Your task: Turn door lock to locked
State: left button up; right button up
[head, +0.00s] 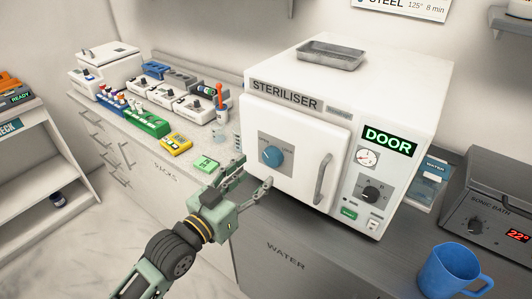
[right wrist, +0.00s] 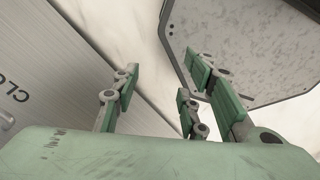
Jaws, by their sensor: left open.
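The white steriliser (head: 380,85) stands on the counter with its front door (head: 300,125) closed or nearly so. The door lock is a blue round knob (head: 272,156) on a grey plate at the door's left; fine markings beside it are too small to read surely. A vertical grey handle (head: 323,179) is on the door's right side. A lit green display reads "DOOR" (head: 388,141). My right gripper (right wrist: 160,88) shows only in the right wrist view, open and empty.
A grey tray (head: 332,55) lies on top of the steriliser. A blue mug (head: 450,272) and the sonic bath (head: 500,210) stand at the right. Racks, a yellow device (head: 176,145) and a green one (head: 206,164) sit along the left counter.

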aim_at(271, 161)
pick_arm(q)
jog(key=p+x, duration=0.1)
jog(key=x, duration=0.4)
jog(key=shift+w+d, duration=0.1)
jog(key=shift+d, duration=0.15)
jog(key=shift+w+d, duration=0.15)
jog(key=shift+w, duration=0.15)
jog(key=shift+w+d, duration=0.1)
jog(key=shift+w, duration=0.1)
jog(key=shift+f, duration=0.1)
jog(key=c, duration=1.1)
pick_arm(e)
jog(key=shift+s+r, duration=0.7)
jog(key=shift+r, duration=0.1)
